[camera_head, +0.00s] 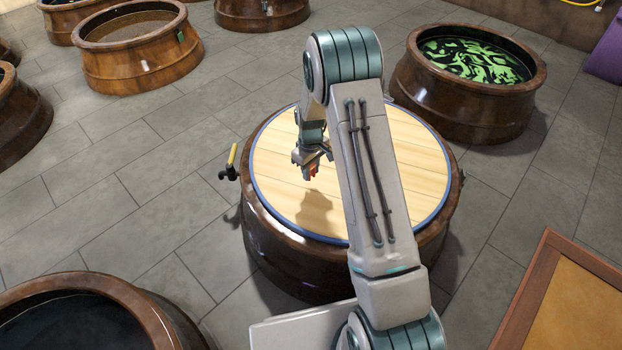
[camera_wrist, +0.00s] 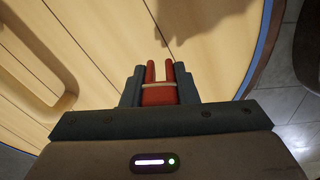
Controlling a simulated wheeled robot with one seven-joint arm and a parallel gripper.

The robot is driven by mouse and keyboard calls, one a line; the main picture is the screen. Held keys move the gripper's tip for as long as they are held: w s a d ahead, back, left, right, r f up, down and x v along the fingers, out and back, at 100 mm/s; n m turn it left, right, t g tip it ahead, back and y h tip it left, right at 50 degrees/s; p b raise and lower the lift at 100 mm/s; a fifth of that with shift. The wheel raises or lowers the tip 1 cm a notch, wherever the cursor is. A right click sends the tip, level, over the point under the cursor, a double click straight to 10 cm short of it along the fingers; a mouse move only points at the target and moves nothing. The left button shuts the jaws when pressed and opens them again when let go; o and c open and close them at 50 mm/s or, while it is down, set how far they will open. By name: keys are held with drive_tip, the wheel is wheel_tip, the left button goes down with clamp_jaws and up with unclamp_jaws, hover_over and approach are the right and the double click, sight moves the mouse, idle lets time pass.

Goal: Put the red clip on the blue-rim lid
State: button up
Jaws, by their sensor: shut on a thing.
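The blue-rim lid (camera_head: 278,205) is a round disc of pale wood planks with a blue edge, lying on a brown jar in the middle of the head view. It also fills much of the wrist view (camera_wrist: 95,65), its blue rim at the right. My gripper (camera_head: 312,172) is over the left part of the lid, pointing down. It is shut on the red clip (camera_wrist: 159,95), which has two prongs and a pale band and sticks out beyond the fingertips. The clip shows small in the head view (camera_head: 313,169). A shadow lies on the lid below; the exact gap is unclear.
A yellow-handled tap (camera_head: 231,160) juts from the left of the lidded jar. An open jar with green-patterned contents (camera_head: 468,75) stands at the back right. Other jars stand left, including one front left (camera_head: 90,300). A brown-edged panel (camera_head: 565,300) is at front right. Grey tiled floor lies between.

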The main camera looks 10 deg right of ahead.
drive_tip(key=shift+f+b, duration=0.65)
drive_tip(key=shift+f, duration=1.15)
drive_tip(key=shift+f, duration=0.15)
drive_tip(key=o, duration=0.9)
drive_tip(key=shift+o, duration=0.2)
